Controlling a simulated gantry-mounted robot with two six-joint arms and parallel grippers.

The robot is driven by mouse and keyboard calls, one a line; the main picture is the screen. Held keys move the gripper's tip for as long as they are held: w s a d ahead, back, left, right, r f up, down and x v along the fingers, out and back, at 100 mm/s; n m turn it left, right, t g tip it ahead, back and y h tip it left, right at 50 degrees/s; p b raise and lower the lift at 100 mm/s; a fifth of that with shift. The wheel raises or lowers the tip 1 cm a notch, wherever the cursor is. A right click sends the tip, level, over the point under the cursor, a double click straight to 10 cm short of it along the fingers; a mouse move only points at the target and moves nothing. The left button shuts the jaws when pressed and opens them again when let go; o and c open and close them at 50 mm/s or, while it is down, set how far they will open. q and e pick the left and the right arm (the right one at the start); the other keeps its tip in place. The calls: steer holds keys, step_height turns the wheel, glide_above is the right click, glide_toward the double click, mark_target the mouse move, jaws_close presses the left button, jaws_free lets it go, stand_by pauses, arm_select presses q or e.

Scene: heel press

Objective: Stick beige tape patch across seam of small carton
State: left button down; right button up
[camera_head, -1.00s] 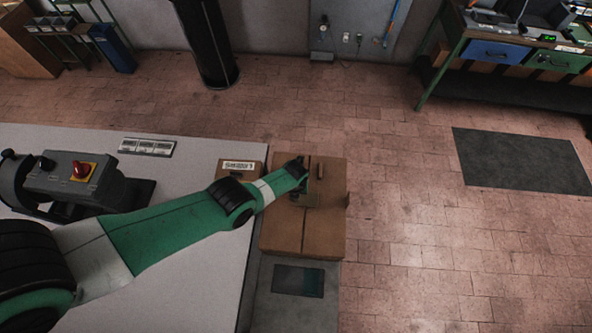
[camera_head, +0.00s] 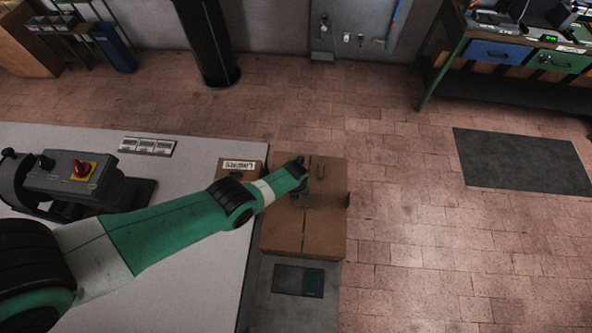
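A brown carton (camera_head: 285,235) stands right of the grey table, with a dark seam line running along its top from far to near. My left gripper (camera_head: 312,196) is over the far half of the carton's top, close to the seam. It is small and dark against the cardboard. I cannot tell whether its fingers are open or shut, whether they touch the carton, or whether they hold anything. I cannot make out a beige tape patch. My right gripper is not in view.
A smaller brown box with a white label (camera_head: 240,165) sits at the grey table's (camera_head: 190,270) right edge. A control box with a red button (camera_head: 82,170) is on the left. A workbench (camera_head: 500,55) stands at the back right.

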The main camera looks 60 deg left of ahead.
arm_select(q)
steer(key=shift+f+b, duration=0.3)
steer(key=shift+f, duration=0.05)
stand_by(0.7)
steer(key=c, duration=0.9)
jaws_free()
steer(key=shift+o, duration=0.3)
steer(key=o, duration=0.4)
steer(key=shift+c, duration=0.2)
